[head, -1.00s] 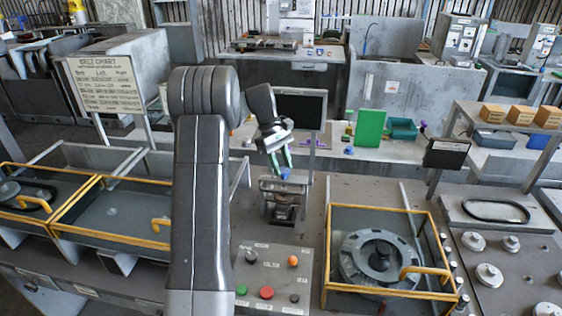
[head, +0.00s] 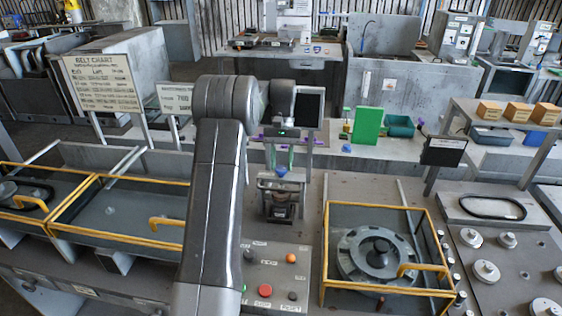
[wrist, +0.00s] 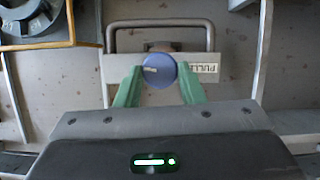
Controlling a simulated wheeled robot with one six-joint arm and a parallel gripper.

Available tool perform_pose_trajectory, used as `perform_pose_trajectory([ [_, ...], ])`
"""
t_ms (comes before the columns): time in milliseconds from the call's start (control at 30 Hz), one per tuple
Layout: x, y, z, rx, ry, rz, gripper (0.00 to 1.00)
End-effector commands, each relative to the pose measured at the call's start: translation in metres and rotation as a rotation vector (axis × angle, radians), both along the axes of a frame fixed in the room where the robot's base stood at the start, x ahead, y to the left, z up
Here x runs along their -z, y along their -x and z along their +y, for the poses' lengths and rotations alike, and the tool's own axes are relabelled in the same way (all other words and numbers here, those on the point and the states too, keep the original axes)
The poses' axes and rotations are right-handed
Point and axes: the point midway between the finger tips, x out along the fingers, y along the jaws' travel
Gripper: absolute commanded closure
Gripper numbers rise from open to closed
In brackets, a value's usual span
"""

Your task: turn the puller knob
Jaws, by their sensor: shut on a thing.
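The puller knob (wrist: 160,71) is a round blue knob with a short white mark, seen from above in the wrist view. It sits on a pale bar labelled "PULL..." (wrist: 205,68), with the rest of the label hidden or unclear. In the head view the blue knob (head: 282,172) is on top of the puller's grey frame (head: 268,183). My gripper (wrist: 160,80) has green fingers on the left and right sides of the knob and is shut on it. In the head view my gripper (head: 281,165) points straight down onto the knob.
A control panel with a red button (head: 264,290) lies in front of the puller. A yellow-framed bay with a round housing (head: 350,250) is to the right. A dark screen (head: 310,106) stands behind. A belt chart sign (head: 103,83) is at the left.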

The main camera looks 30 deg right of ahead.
Motion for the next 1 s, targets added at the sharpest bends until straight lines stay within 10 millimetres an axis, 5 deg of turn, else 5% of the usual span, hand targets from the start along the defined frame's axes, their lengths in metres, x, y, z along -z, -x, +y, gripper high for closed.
perform_pose_trajectory([
  [867, -0.0001, 0.0011, -0.0012, 0.152, -0.001, -0.001, 0.88],
  [900, -0.0001, 0.0011, -0.0012, 0.152, -0.001, -0.001, 0.59],
  [1000, -0.0001, 0.0011, -0.0012, 0.152, -0.001, -0.001, 0.43],
])
